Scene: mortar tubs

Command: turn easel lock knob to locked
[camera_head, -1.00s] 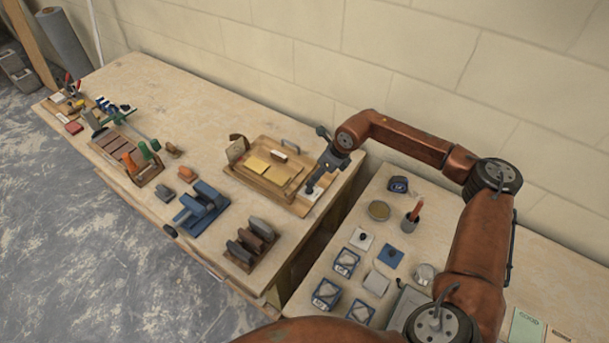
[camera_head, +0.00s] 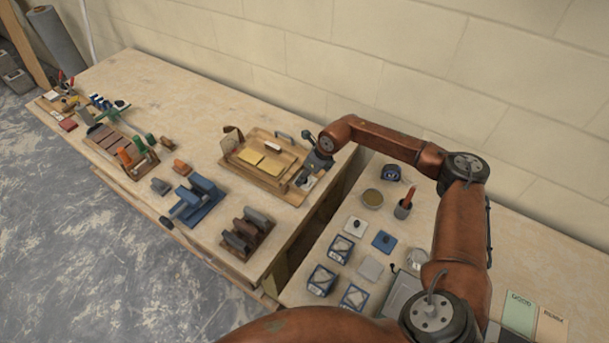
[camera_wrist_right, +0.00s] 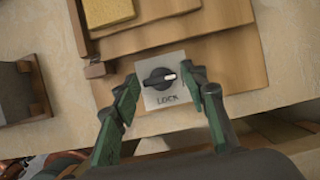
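The easel lock knob (camera_wrist_right: 160,78) is a black round knob with a pale pointer, on a light square plate marked LOCK (camera_wrist_right: 168,98). In the right wrist view its pointer is turned toward the right. My right gripper (camera_wrist_right: 168,92) is open, with one finger on each side of the plate and a gap to the knob. In the head view my right gripper (camera_head: 307,180) is over the right end of the wooden easel board (camera_head: 263,182); it largely hides the knob there. My left gripper is not in view.
A yellow pad (camera_wrist_right: 106,12) lies on the board above the knob. Sanding blocks on a blue rack (camera_head: 186,213) and a wooden rack (camera_head: 243,247) stand at the front.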

